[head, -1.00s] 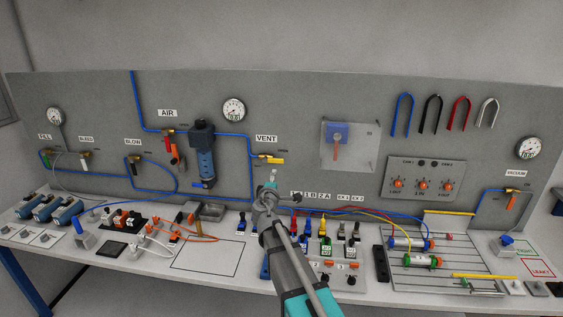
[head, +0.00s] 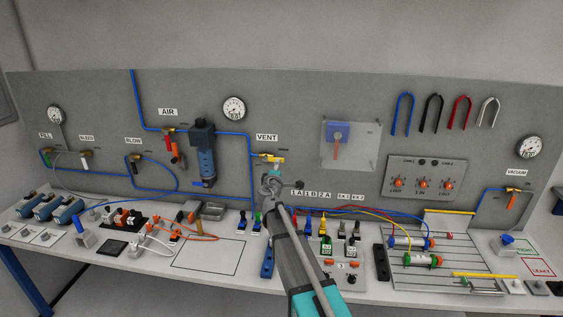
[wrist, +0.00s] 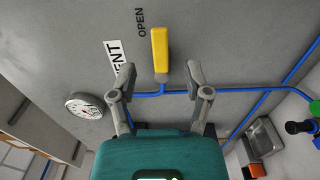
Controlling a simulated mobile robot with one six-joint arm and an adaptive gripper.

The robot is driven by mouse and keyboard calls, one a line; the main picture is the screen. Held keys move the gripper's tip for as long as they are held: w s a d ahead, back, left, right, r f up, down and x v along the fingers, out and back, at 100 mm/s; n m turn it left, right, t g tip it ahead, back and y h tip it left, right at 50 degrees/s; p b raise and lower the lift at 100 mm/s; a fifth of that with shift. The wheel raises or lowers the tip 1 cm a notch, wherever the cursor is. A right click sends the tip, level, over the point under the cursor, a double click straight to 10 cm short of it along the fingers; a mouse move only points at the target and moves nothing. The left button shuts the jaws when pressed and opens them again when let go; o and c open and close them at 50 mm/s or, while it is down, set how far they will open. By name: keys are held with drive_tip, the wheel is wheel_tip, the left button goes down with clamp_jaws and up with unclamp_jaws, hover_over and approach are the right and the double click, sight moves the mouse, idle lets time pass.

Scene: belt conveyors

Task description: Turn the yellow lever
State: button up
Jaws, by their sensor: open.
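The yellow lever (head: 274,160) is on the VENT valve, below the VENT label (head: 267,138) on the grey panel. It lies roughly horizontal in the head view. In the wrist view the yellow lever (wrist: 160,52) shows large, pointing up the picture beside the word OPEN (wrist: 141,22). My gripper (head: 272,173) is just below the lever in the head view. In the wrist view my gripper (wrist: 158,82) is open, with a finger on each side of the lever's lower end. I cannot tell whether either finger touches it.
Blue air tubing (head: 250,170) runs along the panel close to the valve. A pressure gauge (head: 234,108) is up and left, and the blue filter unit (head: 205,160) stands left. A metal tray (head: 213,210) and several coloured connectors lie on the bench below.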

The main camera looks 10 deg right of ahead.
sight(273, 159)
drive_tip(key=shift+x, duration=3.35)
clamp_jaws()
